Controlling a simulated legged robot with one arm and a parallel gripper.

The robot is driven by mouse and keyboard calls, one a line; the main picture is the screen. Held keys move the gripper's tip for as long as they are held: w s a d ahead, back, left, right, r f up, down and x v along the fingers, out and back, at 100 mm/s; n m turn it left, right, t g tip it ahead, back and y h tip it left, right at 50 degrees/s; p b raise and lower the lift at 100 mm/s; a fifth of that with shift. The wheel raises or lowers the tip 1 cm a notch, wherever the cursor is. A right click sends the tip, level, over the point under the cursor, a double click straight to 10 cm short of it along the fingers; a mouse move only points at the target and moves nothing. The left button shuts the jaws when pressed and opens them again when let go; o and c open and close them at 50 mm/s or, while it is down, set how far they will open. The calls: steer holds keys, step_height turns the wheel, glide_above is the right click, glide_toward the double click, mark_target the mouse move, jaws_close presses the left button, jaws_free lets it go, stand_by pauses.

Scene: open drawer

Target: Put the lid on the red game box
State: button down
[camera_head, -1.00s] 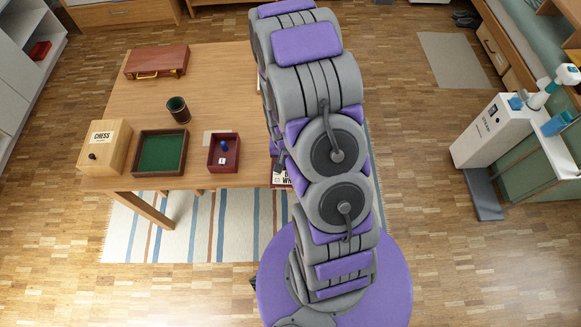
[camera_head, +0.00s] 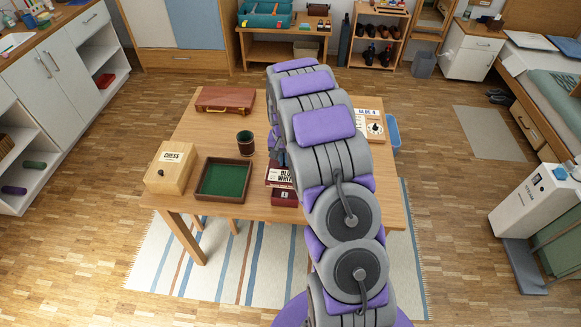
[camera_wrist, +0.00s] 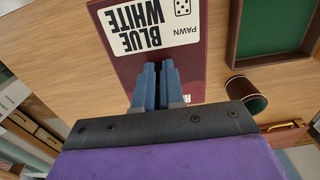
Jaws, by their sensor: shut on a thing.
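The dark red lid (camera_wrist: 195,62), with a white label reading BLUE WHITE PAWN, fills the upper middle of the wrist view. My gripper (camera_wrist: 157,72) is shut on the lid's near edge. In the head view the lid (camera_head: 279,175) is over the rear part of the red game box (camera_head: 284,198). The box's front part shows with a white die in it. The rest of the box is hidden by the lid and my arm. I cannot tell whether lid and box touch. My gripper is mostly hidden behind my arm in the head view.
On the table, left of the red box, are a green-lined tray (camera_head: 205,192), a wooden CHESS box (camera_head: 172,170) and a dice cup (camera_head: 246,143). A brown case (camera_head: 225,99) lies at the back. A BLUE A box (camera_head: 370,126) is on the right.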

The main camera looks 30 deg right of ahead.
steer(key=shift+a+f, duration=0.1)
steer(key=shift+f, duration=0.05)
steer(key=shift+d+f+b, duration=0.5)
steer(key=shift+d+f, duration=0.55)
steer(key=shift+f, duration=0.2)
steer(key=shift+a+f+b, duration=0.15)
steer(key=shift+f+b, duration=0.15)
steer(key=shift+f, duration=1.6)
steer(key=shift+a+r, duration=0.1)
steer(key=shift+a, duration=0.1)
steer(key=shift+a, duration=0.1)
steer(key=shift+a+p, duration=0.3)
steer(key=shift+p, duration=0.1)
